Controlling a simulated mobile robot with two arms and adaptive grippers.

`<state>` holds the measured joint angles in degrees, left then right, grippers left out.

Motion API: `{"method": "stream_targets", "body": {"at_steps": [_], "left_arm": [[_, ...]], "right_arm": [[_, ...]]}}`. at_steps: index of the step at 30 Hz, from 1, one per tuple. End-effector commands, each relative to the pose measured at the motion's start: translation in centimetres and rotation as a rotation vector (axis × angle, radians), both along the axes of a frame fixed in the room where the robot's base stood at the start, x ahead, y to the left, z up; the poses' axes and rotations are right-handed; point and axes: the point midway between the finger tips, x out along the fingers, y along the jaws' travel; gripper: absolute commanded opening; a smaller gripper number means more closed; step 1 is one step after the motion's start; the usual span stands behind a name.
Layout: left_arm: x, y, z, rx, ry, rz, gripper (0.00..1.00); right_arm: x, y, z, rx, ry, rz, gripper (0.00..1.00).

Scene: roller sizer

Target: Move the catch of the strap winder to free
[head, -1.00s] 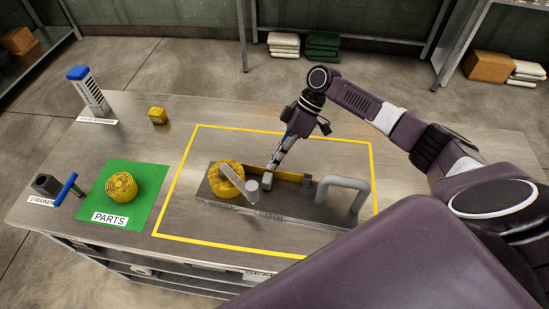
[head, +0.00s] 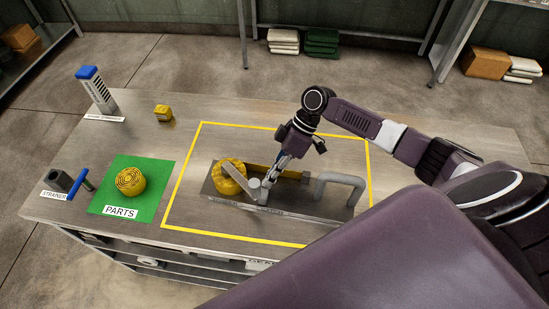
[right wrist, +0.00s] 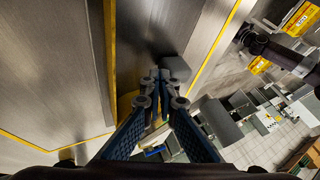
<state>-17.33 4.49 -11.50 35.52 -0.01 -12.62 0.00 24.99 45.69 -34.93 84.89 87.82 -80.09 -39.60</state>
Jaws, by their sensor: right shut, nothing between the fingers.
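The strap winder (head: 292,205) is a dark flat base inside the yellow outline on the table. It has a yellow strap reel (head: 229,178) at its left, a pale lever with a round knob (head: 254,183) across the reel, and a grey U-shaped handle (head: 341,179) at its right. My right gripper (head: 266,182) is shut and empty, pointing down just right of the knob, over the middle of the winder. It hides part of the base there, and contact cannot be told. In the right wrist view, a grey block (right wrist: 176,68) sits beside the closed fingertips (right wrist: 155,84). My left gripper is out of view.
A second yellow roll (head: 130,181) lies on the green PARTS mat (head: 108,198). A blue-topped grey block (head: 95,88), a small yellow block (head: 163,112) and a blue-handled tool (head: 76,184) stand to the left. The table behind the winder is clear.

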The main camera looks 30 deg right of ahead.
Motion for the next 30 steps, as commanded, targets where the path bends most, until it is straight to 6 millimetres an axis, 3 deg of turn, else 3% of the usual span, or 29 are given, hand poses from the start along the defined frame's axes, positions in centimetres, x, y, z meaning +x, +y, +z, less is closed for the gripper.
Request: {"method": "stream_targets", "body": {"at_steps": [13,24,30], "left_arm": [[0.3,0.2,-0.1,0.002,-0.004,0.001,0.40],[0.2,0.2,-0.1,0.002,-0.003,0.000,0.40],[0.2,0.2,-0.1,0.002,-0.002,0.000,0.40]], "right_arm": [[0.2,-0.7,0.8,-0.001,-0.001,0.000,0.00],[0.9,-5.1,6.7,-0.001,-0.001,0.000,0.00],[1.1,-6.6,8.9,0.001,0.001,0.001,0.00]]}}
